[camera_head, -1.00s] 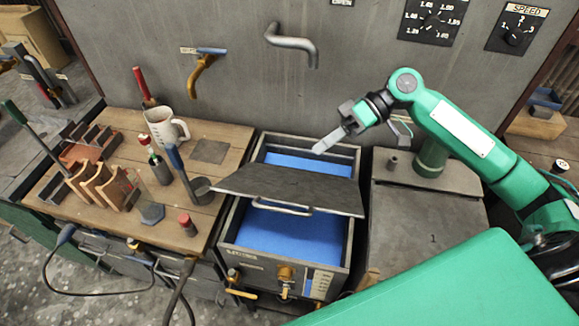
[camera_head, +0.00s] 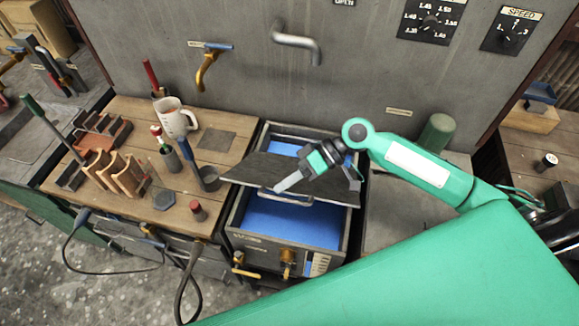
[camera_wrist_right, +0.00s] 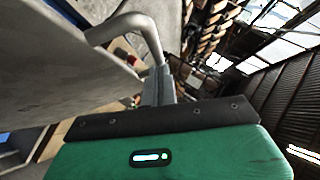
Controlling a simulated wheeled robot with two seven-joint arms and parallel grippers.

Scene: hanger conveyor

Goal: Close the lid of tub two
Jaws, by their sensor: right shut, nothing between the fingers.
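The tub (camera_head: 346,236) in the middle is an open grey metal box with blue liquid (camera_head: 300,222) inside. Its dark grey lid (camera_head: 246,172) lies tilted across the middle, with blue showing behind and in front of it. A bar handle (camera_head: 305,200) runs along the lid's front side. My right gripper (camera_head: 279,187) is shut and empty, its fingers over the lid close to the handle. In the right wrist view the shut fingers (camera_wrist_right: 157,85) are beside the bent handle bar (camera_wrist_right: 128,22); contact is unclear. My left gripper is out of view.
A bent pipe (camera_head: 298,42) sticks out of the grey wall above the tub. Taps (camera_head: 288,262) are on the tub's front. My green body hides the lower right.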

